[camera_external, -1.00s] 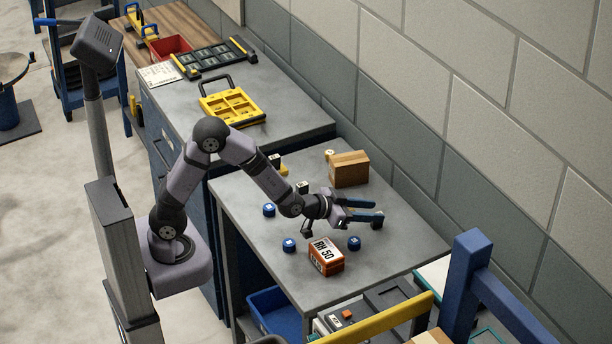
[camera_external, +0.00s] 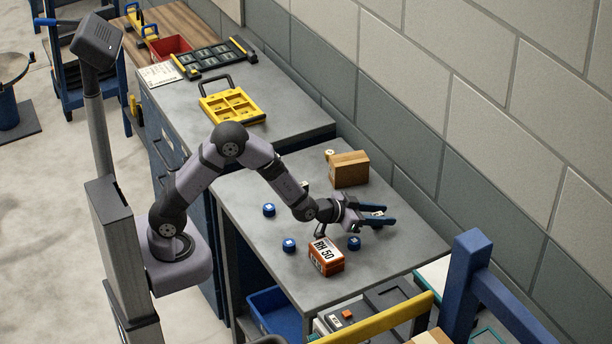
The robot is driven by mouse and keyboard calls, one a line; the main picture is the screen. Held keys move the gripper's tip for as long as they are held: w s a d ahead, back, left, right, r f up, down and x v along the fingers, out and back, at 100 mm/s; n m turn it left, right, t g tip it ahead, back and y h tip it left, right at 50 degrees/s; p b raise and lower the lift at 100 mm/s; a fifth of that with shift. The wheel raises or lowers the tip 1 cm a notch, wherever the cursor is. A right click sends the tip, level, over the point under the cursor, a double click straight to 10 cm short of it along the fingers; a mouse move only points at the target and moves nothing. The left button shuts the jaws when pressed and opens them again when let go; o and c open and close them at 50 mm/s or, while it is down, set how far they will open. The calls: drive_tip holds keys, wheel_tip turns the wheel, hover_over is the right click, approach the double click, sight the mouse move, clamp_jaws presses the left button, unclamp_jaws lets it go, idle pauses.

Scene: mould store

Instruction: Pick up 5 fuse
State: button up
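My gripper (camera_external: 389,214) has blue fingers and hangs over the right part of the grey bench. The fingers look apart, and a small pale patch shows between them; I cannot tell whether it is a thing or bare bench. I cannot tell which of these is a fuse, and no number 5 is readable.
The orange box marked RH 50 (camera_external: 326,257) stands close in front of my gripper. The cardboard box (camera_external: 349,169) stands behind, near the wall. A yellow compartment tray (camera_external: 246,119) lies on the farther bench. The bench's right end is clear.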

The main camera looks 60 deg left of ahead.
drive_tip(key=shift+x, duration=1.35)
drive_tip(key=shift+c, duration=0.7)
clamp_jaws()
